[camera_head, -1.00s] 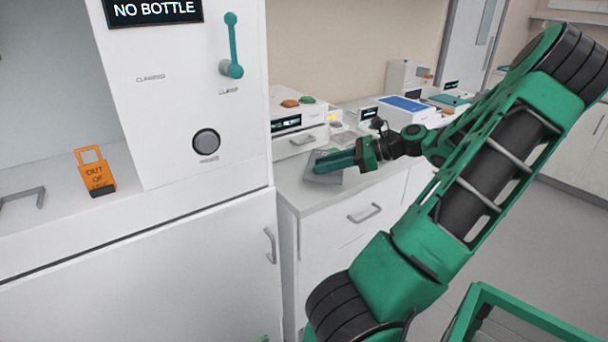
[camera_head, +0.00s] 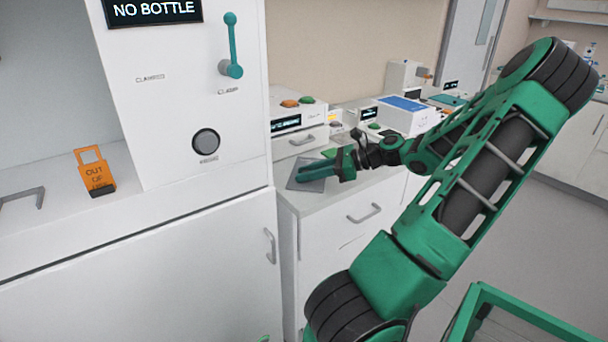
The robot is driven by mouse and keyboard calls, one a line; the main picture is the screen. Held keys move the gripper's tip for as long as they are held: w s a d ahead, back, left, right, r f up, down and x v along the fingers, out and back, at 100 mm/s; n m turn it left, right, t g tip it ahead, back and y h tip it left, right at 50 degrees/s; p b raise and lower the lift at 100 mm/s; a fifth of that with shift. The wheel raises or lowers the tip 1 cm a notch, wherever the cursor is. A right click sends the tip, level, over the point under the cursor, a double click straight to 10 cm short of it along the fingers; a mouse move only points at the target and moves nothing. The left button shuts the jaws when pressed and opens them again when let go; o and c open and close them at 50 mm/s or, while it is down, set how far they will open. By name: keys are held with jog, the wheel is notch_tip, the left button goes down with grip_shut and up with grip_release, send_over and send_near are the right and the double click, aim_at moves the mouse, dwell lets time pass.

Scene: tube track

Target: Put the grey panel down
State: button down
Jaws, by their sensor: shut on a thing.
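The grey panel (camera_head: 304,185) is a flat, thin plate at the left end of the white counter (camera_head: 345,198), close to its front corner. My gripper (camera_head: 308,172) reaches in from the right with its green fingers over the panel and is shut on it. The panel looks nearly level and low over the countertop. I cannot tell whether it touches the counter. The fingers hide part of its far side.
White devices (camera_head: 300,122) with orange and green buttons stand behind the panel. A blue-topped box (camera_head: 405,108) is further right. The tall white cabinet (camera_head: 175,85) with a teal lever (camera_head: 231,50) borders the counter on the left. An orange tag (camera_head: 95,172) stands on its ledge.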

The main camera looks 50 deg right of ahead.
jog(key=c, duration=1.5)
grip_release()
jog(key=shift+o, duration=0.2)
jog(key=v, duration=1.2)
